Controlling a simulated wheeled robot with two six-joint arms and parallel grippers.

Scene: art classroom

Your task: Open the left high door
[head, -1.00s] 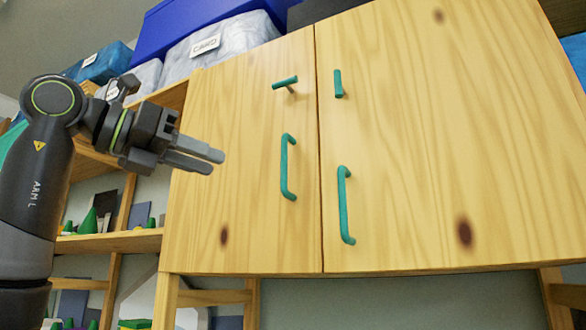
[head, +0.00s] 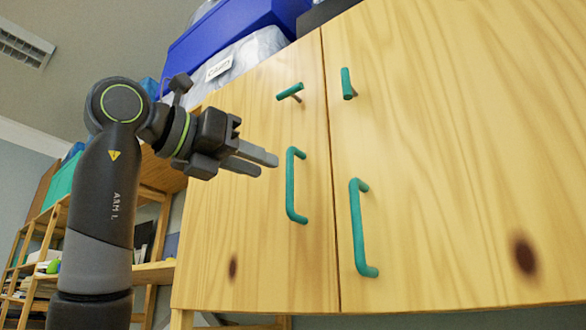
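The left high door (head: 262,240) is a pale wooden panel of the wall cupboard and is closed. It has a long vertical green handle (head: 290,187) near its right edge and a small green knob (head: 290,92) above that. My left gripper (head: 262,162) is in front of this door, to the left of the long handle and level with its upper part. Its two grey fingers point right and lie close together in this view, with nothing seen between them; the gap is hard to judge. It does not appear to touch the handle. My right gripper is out of view.
The closed right door (head: 440,150) has its own long green handle (head: 358,228) and upper knob (head: 347,84). Blue and grey bins (head: 235,30) stand on top of the cupboard. An open wooden shelf (head: 152,274) is at the left behind my arm.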

